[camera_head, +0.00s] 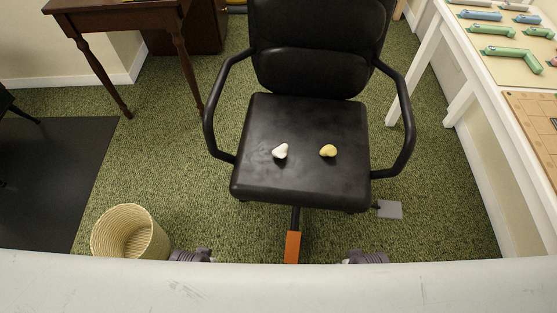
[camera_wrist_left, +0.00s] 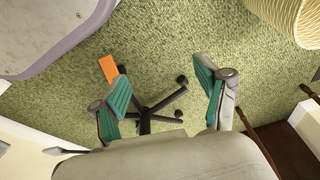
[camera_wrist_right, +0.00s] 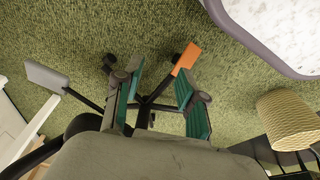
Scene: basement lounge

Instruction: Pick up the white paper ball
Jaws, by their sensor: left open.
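The white paper ball (camera_head: 280,151) lies on the black seat of an office chair (camera_head: 300,108), left of the seat's middle. A yellow crumpled ball (camera_head: 328,151) lies to its right, apart from it. My left gripper (camera_wrist_left: 161,72) is open and empty in the left wrist view, its teal finger pads wide apart over the carpet and chair base. My right gripper (camera_wrist_right: 160,72) is open and empty in the right wrist view, its fingers less far apart. Neither ball shows in the wrist views.
The chair's armrests (camera_head: 405,125) rise on both sides of the seat. A woven basket (camera_head: 130,232) stands at the lower left. A wooden table (camera_head: 115,8) is at the back left, a white table (camera_head: 440,40) with green items at the right.

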